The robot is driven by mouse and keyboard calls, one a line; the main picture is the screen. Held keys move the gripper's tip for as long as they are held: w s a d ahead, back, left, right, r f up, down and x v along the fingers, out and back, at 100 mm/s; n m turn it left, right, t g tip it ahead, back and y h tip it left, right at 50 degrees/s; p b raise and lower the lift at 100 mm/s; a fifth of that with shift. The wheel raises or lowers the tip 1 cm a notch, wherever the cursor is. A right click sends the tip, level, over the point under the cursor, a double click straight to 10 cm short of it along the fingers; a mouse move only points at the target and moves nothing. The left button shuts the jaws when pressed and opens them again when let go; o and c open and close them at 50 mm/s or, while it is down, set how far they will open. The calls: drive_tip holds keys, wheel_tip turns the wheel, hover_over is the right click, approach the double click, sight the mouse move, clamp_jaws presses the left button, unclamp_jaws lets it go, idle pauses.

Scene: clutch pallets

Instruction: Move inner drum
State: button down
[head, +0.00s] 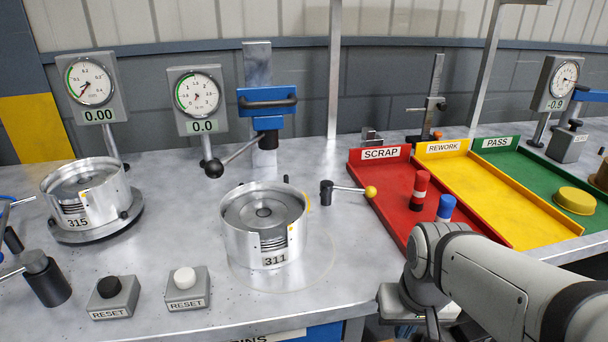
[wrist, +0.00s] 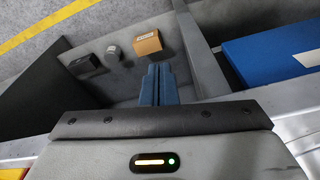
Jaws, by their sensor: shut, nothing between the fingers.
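Two metal drums stand on the workbench in the head view. The drum marked 311 (head: 264,228) stands upright at the middle of the bench, with a round inner part (head: 263,211) inside its rim. The drum marked 315 (head: 86,200) sits on a round base at the left, under a dial reading 0.00. In the wrist view my gripper (wrist: 158,68) is shut and empty, its blue fingers together, pointing down toward the floor area. In the head view my arm is at the lower right, beyond the bench's front edge, and the fingertips are hard to make out there.
Red SCRAP (head: 378,155), yellow REWORK (head: 442,148) and green PASS (head: 498,142) trays lie at the right. Two RESET boxes stand front left (head: 114,298) (head: 187,288). A blue press (head: 266,100) and a yellow-knobbed lever (head: 346,190) stand near drum 311. Below, an orange box (wrist: 147,42) shows.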

drive_tip(key=shift+a, duration=0.1)
wheel_tip(320, 180, up, 24)
drive_tip(key=n+g+p, duration=0.2)
drive_tip(key=n+p, duration=0.9)
drive_tip(key=p, duration=0.6)
hover_over(289, 211)
drive_tip(key=s, duration=0.4)
drive_tip(key=f, duration=1)
drive_tip(key=shift+d, duration=0.25)
drive_tip(key=shift+s+d, duration=0.7)
drive_tip(key=shift+d, duration=0.25)
drive_tip(key=shift+s+d, duration=0.7)
drive_tip(key=shift+d, duration=0.25)
